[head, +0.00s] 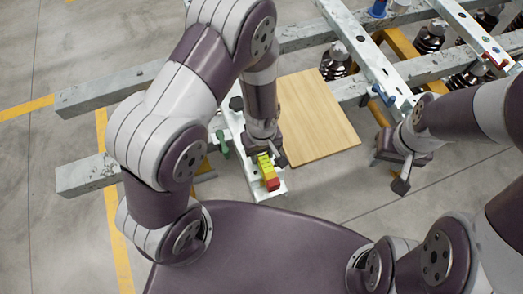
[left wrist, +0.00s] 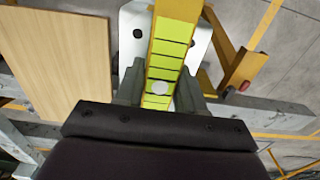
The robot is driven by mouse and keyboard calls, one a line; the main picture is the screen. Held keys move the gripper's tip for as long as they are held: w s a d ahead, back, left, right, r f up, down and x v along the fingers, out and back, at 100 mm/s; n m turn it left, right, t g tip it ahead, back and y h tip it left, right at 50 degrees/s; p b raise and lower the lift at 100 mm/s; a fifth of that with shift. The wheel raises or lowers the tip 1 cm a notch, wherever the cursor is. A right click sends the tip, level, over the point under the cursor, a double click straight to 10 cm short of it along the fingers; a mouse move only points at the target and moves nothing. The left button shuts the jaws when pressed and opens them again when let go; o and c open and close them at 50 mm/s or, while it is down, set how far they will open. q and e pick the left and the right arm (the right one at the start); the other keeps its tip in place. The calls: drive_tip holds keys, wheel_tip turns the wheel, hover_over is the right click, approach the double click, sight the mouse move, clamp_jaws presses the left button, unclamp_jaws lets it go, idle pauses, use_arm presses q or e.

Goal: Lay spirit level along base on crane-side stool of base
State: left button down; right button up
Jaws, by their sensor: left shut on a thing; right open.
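The spirit level (head: 267,170) is a yellow bar with a red end, under my left gripper (head: 266,157) in the head view. In the left wrist view, the yellow-green level (left wrist: 173,45) with dark cross lines runs between the fingers of my left gripper (left wrist: 161,90), which is shut on it. Below it is a pale metal base plate (head: 268,190) with holes, also in the left wrist view (left wrist: 133,22). I cannot tell whether the level touches the plate. My right gripper (head: 394,172) is open and empty at the right. The arm hides much of the base.
A wooden board (head: 318,115) lies just right of the left gripper. Long grey beams (head: 85,178) cross the scene. Another pale plate (head: 365,60) and dark ribbed insulators (head: 335,60) stand at the back right. A green clamp-like part (head: 222,145) sits left of the gripper.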

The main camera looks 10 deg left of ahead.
use_arm(q)
drive_tip(key=shift+s+f, duration=0.1)
drive_tip(key=shift+f, duration=0.05)
drive_tip(key=c, duration=0.7)
unclamp_jaws()
wheel_tip(320, 180, up, 12)
drive_tip(key=s+a+r+m, duration=0.1)
drive_tip(key=a+m, duration=0.1)
drive_tip(key=a, duration=0.1)
drive_tip(key=s+a+r+m+t, duration=0.1)
drive_tip(key=a+r+m, duration=0.1)
drive_tip(key=a, duration=0.1)
drive_tip(key=s+a+r+m, duration=0.1)
drive_tip(key=a+m, duration=0.1)
drive_tip(key=m, duration=0.1)
drive_tip(key=shift+a+r, duration=0.4)
